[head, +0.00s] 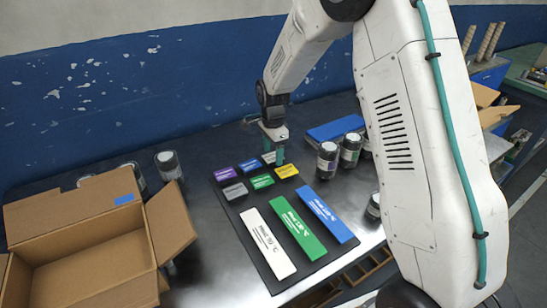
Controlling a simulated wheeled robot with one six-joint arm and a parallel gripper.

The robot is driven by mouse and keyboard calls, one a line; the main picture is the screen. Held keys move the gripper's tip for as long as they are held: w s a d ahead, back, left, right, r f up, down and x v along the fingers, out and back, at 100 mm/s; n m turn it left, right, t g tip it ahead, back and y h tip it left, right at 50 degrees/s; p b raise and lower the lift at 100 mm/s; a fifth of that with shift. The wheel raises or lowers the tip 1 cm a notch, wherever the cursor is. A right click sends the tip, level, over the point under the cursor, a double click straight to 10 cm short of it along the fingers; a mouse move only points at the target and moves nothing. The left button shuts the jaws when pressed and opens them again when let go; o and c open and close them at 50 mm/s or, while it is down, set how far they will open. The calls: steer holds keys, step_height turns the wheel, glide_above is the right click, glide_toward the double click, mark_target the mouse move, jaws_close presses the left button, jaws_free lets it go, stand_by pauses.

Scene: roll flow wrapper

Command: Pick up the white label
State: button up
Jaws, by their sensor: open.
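A further small greyish label (268,158) is partly hidden by my gripper (274,155). My gripper is open and points down over the far end of the mat, away from the long white label. I cannot tell its exact height.
An open cardboard box (78,245) stands at the left, its flap reaching towards the mat. Dark jars with light labels (327,160) (168,165) stand on both sides. A flat blue item (335,128) lies behind. Bare metal table shows left of the mat.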

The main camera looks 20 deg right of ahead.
steer(key=shift+f, duration=0.15)
steer(key=c, duration=1.1)
steer(key=shift+o, duration=0.2)
